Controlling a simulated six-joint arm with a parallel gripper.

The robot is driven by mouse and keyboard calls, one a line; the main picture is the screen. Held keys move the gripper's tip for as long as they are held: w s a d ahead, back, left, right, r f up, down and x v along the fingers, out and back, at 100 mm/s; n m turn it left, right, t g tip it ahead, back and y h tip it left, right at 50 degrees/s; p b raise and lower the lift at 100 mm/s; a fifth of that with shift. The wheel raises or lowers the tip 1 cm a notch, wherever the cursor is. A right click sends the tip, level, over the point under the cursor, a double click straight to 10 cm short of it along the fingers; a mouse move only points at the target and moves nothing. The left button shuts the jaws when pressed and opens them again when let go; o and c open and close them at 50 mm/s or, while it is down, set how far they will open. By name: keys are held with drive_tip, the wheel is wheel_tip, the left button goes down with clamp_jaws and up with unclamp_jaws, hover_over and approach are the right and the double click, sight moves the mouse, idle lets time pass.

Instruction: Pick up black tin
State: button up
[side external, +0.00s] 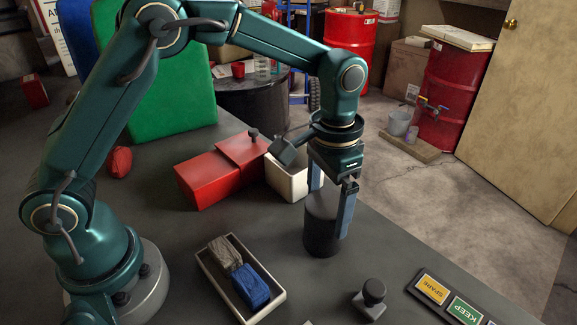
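The black tin (321,232) is a dark cylinder standing upright on the dark table, right of the middle of the view. My gripper (330,220) points down over it, with one finger on the tin's left side and the other along its right side. The fingers are spread about the tin's width. The near finger hides part of its right edge. The tin's base appears to rest on the table. I cannot tell whether the fingers press on the tin or stand just clear of it.
A red box (205,180) and a white bin (287,182) stand behind the tin. A tray (212,270) with grey and blue cloths lies front left. A black stamp-like object (371,298) and a label board (448,299) are front right. The table's edge runs behind on the right.

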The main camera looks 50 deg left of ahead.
drive_tip(key=c, duration=1.2)
drive_tip(key=shift+o, duration=0.2)
drive_tip(key=shift+r, duration=0.2)
